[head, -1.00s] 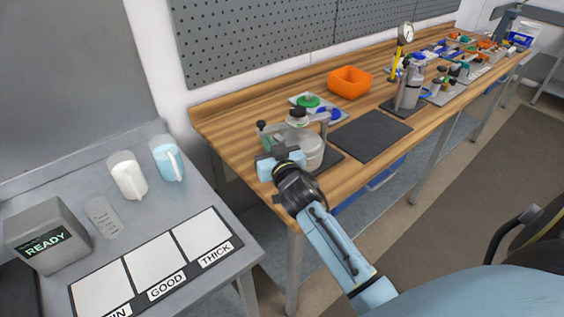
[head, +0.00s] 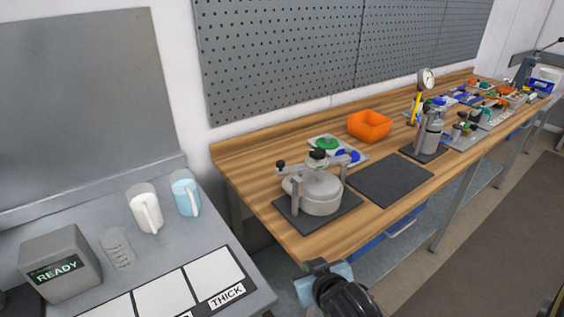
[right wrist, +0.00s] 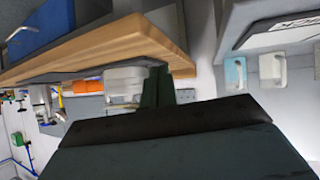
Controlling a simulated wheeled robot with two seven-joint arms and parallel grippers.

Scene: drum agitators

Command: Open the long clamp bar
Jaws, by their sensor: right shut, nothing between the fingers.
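A round grey pot (head: 314,194) with a lid stands on a dark mat (head: 347,212) at the near end of the wooden bench. The long clamp bar (head: 334,160) lies across above the lid, between two upright posts. A round knob (head: 317,157) stands at its middle and a small dark knob is at its left end. My right gripper (head: 316,270) is low in front of the bench, below and apart from the pot. It is shut and empty; its dark fingers also show in the right wrist view (right wrist: 158,88). My left gripper is not in view.
An empty dark mat (head: 391,180) lies right of the pot. A tray (head: 326,143) with green and blue parts and an orange bin (head: 369,126) are behind. A grey side table (head: 75,222) with cups stands at the left. The bench's front edge is near my gripper.

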